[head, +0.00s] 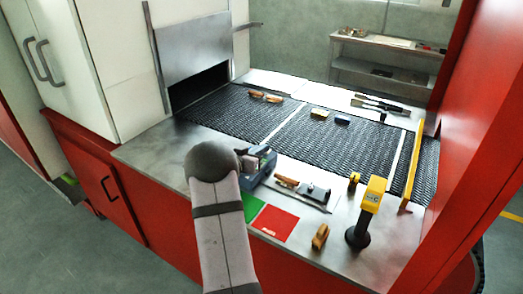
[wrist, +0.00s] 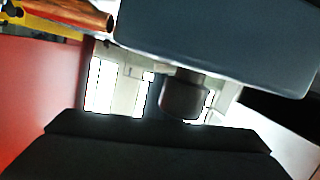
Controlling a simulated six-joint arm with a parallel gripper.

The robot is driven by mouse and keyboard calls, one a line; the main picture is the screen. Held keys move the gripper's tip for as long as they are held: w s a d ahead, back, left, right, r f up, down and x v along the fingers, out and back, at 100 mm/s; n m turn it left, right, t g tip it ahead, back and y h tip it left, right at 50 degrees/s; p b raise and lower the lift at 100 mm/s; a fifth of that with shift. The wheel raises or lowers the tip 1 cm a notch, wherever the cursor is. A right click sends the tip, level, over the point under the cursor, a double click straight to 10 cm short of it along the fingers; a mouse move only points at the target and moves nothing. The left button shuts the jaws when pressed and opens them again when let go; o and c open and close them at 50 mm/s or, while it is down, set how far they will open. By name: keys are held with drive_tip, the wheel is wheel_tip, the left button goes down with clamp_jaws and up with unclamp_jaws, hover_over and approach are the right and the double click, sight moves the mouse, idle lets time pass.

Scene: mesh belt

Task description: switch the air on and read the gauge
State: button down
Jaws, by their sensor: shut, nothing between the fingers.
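I cannot make out a gauge face or a clearly marked air switch in either view. In the head view a blue-grey device (head: 258,165) stands on the metal front ledge, partly hidden behind my arm. My arm ends beside it, and the fingers are hidden there. In the wrist view my gripper (wrist: 155,125) is a dark shape along the bottom, shut and empty. Beyond it a dark round knob-like part (wrist: 184,97) hangs under a large dark block (wrist: 220,40). I cannot tell whether my gripper touches the knob-like part.
A yellow-headed device on a black stand (head: 371,195) and a small wooden block (head: 320,236) are at front right. Green (head: 252,206) and red (head: 275,223) patches lie on the ledge. Several small items rest on the dark mesh belt (head: 240,113). A yellow upright bar (head: 413,165) crosses its right side.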

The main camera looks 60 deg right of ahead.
drive_tip(key=b, duration=0.1)
drive_tip(key=f+m+b, duration=0.1)
drive_tip(key=shift+s+f+m+t+b, duration=0.25)
drive_tip(key=shift+s+m+t+b, duration=0.05)
drive_tip(key=shift+b, duration=0.05)
drive_tip(key=shift+a+p, duration=0.1)
drive_tip(key=shift+p, duration=0.25)
drive_tip(key=shift+r, duration=0.1)
drive_tip(key=r+p, duration=0.4)
drive_tip(key=r, duration=0.1)
drive_tip(key=shift+s+r, duration=0.25)
drive_tip(key=b+v, duration=0.1)
drive_tip(key=v, duration=0.4)
drive_tip(key=b+v, duration=0.1)
drive_tip(key=v, duration=0.2)
drive_tip(key=shift+a+f+b, duration=0.2)
drive_tip(key=shift+f+b, duration=0.05)
drive_tip(key=shift+b, duration=0.1)
drive_tip(key=shift+s+a+r, duration=0.1)
drive_tip(key=shift+a+r, duration=0.1)
drive_tip(key=shift+a, duration=0.45)
